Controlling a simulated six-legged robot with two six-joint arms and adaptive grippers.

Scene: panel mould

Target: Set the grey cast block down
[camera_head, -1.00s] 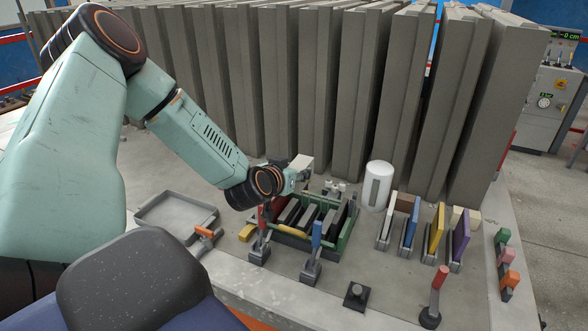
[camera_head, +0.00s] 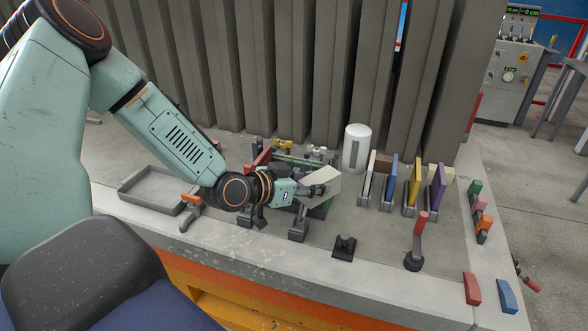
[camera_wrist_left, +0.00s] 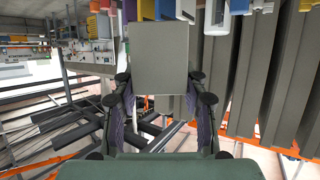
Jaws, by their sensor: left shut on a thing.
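My left gripper (camera_head: 312,190) is shut on the grey cast block (camera_head: 325,180), a plain light-grey piece. The gripper and block are in front of the green-framed mould (camera_head: 318,212) and hide most of it. I cannot tell from the head view how high the block is above the bench. In the left wrist view the block (camera_wrist_left: 159,58) fills the space between the two fingers (camera_wrist_left: 160,100) and shows one flat face. My right gripper is in neither view.
A shallow empty grey tray (camera_head: 125,187) lies at the left. A white cylinder (camera_head: 357,148) and a rack of coloured plates (camera_head: 415,187) stand to the right. A red-handled lever (camera_head: 419,228) stands near the front edge. Tall grey panels (camera_head: 290,70) block the back.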

